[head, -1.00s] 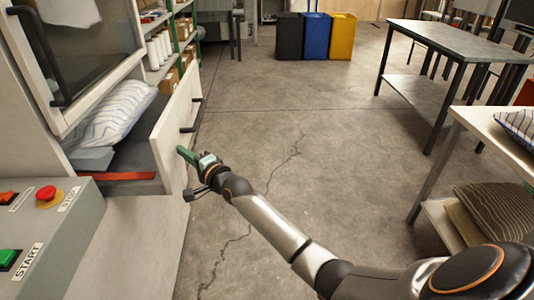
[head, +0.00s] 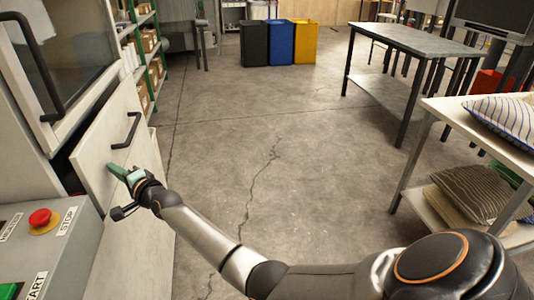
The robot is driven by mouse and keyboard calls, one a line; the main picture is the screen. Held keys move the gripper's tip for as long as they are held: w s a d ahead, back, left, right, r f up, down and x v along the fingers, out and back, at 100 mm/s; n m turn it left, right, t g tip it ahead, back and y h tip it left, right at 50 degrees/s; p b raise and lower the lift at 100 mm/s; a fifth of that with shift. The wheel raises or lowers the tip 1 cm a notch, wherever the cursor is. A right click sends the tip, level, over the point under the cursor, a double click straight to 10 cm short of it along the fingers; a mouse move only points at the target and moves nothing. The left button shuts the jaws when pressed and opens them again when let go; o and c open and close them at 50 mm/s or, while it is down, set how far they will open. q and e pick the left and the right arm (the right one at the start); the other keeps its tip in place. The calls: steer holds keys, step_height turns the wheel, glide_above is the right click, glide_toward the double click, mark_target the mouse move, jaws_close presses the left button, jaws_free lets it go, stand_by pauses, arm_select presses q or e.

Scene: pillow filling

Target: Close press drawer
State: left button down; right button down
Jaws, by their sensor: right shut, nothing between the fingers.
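The press drawer's pale front panel (head: 98,150) is at the left, with a dark bar handle (head: 132,130). A narrow dark gap shows between the panel and the press body (head: 25,150), and the drawer's inside and the pillow are hidden. My right gripper (head: 116,170), with green fingers, is shut and empty. Its fingertips are at the front panel, below the handle, and seem to touch it. My left gripper is not in view.
A control box (head: 50,245) with a red stop button (head: 41,218) stands at the lower left. A pale table (head: 450,108) with a striped pillow (head: 505,118) is at the right. The floor (head: 300,160) between is clear.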

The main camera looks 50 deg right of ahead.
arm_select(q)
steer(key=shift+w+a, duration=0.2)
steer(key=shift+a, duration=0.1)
arm_select(e)
steer(key=shift+w+a+r, duration=0.1)
steer(key=shift+w+a, duration=0.25)
steer(key=shift+a, duration=0.15)
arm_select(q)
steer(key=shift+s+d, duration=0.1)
arm_select(e)
steer(key=shift+a+r, duration=0.1)
steer(key=shift+a, duration=0.1)
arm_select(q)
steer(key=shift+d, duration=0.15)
arm_select(e)
steer(key=shift+d, duration=0.1)
